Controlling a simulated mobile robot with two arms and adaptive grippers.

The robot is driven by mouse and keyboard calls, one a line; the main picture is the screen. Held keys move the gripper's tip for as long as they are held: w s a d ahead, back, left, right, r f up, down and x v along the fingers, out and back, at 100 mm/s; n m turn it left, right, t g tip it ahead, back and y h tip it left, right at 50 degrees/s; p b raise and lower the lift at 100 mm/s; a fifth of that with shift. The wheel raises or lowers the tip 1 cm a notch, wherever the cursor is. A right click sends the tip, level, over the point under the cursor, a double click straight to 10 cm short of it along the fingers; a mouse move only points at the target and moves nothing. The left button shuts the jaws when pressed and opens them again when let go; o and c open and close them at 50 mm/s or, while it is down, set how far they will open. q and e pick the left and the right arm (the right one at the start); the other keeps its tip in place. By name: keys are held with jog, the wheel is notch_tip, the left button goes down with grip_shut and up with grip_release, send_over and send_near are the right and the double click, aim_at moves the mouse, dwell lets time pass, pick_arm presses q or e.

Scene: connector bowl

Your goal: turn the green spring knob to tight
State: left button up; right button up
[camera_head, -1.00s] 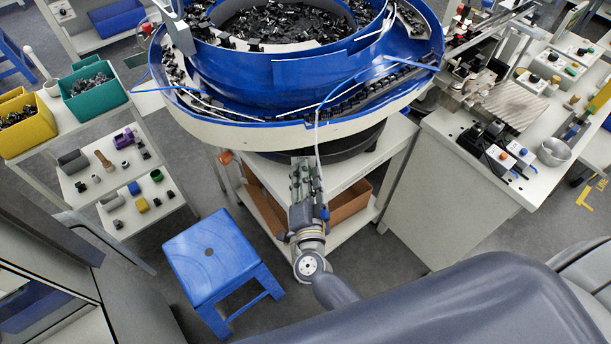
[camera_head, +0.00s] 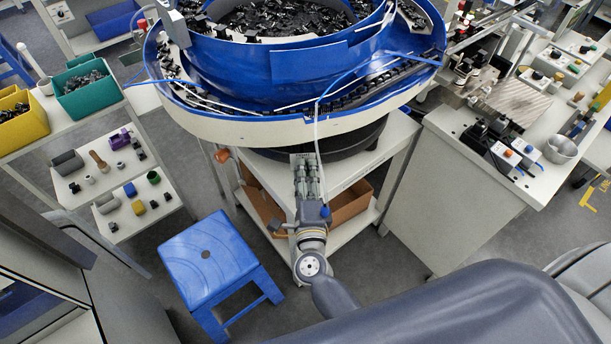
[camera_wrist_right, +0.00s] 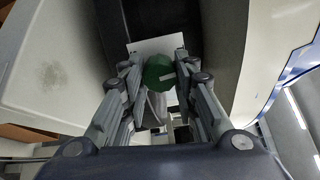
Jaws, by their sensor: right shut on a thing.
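The green spring knob (camera_wrist_right: 158,74) shows in the right wrist view, between the fingertips of my right gripper (camera_wrist_right: 161,76). It is round and has a light mark running from near its middle toward the right. A pale plate lies behind it. The fingers stand on both sides of the knob and are shut on it. In the head view my right gripper (camera_head: 307,166) reaches under the front rim of the blue bowl feeder (camera_head: 318,62). The knob is hidden there. My left gripper is not in view.
The bowl feeder stands on a white cart (camera_head: 372,163) with a cardboard box (camera_head: 350,203) on its lower shelf. A blue stool (camera_head: 208,254) stands left of my right arm. A white cabinet (camera_head: 450,190) stands to the right. A shelf with bins (camera_head: 84,95) is at left.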

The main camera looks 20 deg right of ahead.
jog(key=shift+m, duration=0.5)
dwell(0.3)
jog(key=o, duration=1)
jog(key=shift+o, duration=0.2)
jog(key=v, duration=1.2)
jog(key=shift+f, duration=0.15)
